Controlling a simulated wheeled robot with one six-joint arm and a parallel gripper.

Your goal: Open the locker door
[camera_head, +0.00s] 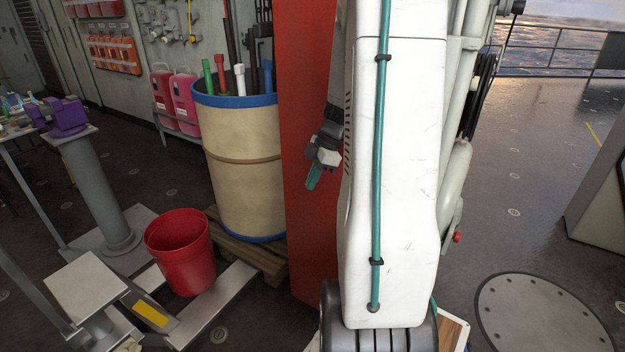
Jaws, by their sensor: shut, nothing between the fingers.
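A tall red panel (304,130) stands just left of my white arm. It may be the locker or its door, but I cannot tell which, as my arm hides its right part. No handle shows on the visible part. My gripper (313,181) points down in front of the red panel, beside my arm, with teal fingertips. It is small in the view and partly hidden by my arm. Its fingers look closed, with nothing held. I cannot tell whether it touches the panel.
A cream drum (243,165) with tools stands on a wooden pallet (262,256), left of the panel. A red bucket (180,262) is in front of it. A grey pedestal (103,195) stands left. Wet deck (535,215) is open at right, with a round hatch (540,315).

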